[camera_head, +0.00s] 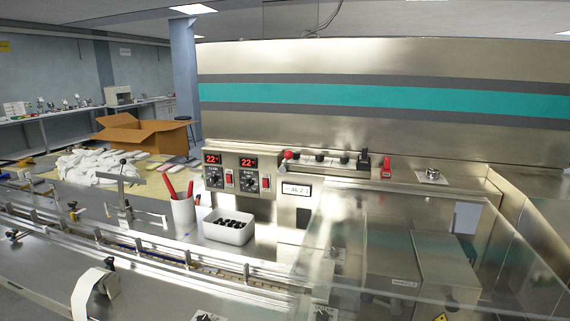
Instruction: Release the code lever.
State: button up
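I cannot tell for sure which part is the code lever. A black upright lever-like handle (365,160) stands at the right end of a row of knobs on the machine's ledge. To its left are black knobs (343,157) and a red ball knob (288,155). A small code display (297,190) sits below the row. A separate metal stand with a black-knobbed rod (123,163) is at the left by the conveyor. My gripper is not in view.
A white bin (229,227) of dark parts and a white cup (183,212) with red-handled tools sit in front. A clear guard (400,225) covers the right front. The conveyor (150,250) crosses the left foreground.

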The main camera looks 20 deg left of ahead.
aim_at(287, 154)
jog(key=i+j+u, duration=0.35)
jog(key=j, duration=0.2)
jog(key=i+j+u, duration=0.35)
jog(key=i+j, duration=0.15)
jog(key=i+j+u, duration=0.35)
jog(key=i, duration=0.2)
